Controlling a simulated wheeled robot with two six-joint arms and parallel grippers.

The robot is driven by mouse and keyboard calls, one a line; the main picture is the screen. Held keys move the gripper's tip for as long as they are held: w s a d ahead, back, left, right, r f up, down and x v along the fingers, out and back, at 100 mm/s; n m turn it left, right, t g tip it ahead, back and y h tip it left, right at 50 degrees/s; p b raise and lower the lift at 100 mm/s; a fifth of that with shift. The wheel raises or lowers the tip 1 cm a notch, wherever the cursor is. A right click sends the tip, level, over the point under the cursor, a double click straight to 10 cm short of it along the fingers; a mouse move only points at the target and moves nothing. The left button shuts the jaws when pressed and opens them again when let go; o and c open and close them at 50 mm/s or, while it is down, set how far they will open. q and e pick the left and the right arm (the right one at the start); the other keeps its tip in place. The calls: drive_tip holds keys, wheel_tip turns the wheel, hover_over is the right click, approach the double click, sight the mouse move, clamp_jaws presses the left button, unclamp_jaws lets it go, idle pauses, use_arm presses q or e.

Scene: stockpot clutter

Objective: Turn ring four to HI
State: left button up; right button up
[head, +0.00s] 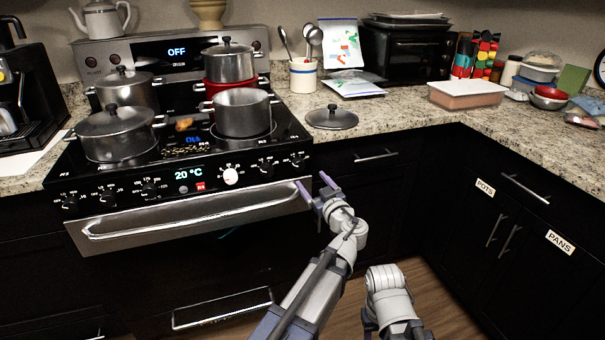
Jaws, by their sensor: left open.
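The stove's front panel carries a row of dark knobs: three to the left of the "20 °C" display (188,174), and to its right a white-faced dial (230,175), a dark knob (266,168) and a far-right knob (297,160). Their labels and pointer settings are too small to read, so I cannot tell which is ring four's. My left gripper (313,180) is open and empty, its purple fingers pointing toward the stove's right front corner, just right of and below the far-right knob. A gap to that knob seems to show. My right gripper is out of view.
Lidded pots (116,133) and an open pot (242,113) stand on the cooktop. A loose lid (331,118) lies on the counter to its right. The oven handle (195,215) juts out below the knobs. Floor space is clear at right.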

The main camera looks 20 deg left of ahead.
sight(300, 166)
use_arm(q)
drive_tip(key=x, duration=0.7)
drive_tip(key=shift+w+a, duration=0.25)
drive_tip(key=shift+w, duration=0.05)
drive_tip(key=shift+c, duration=0.2)
clamp_jaws()
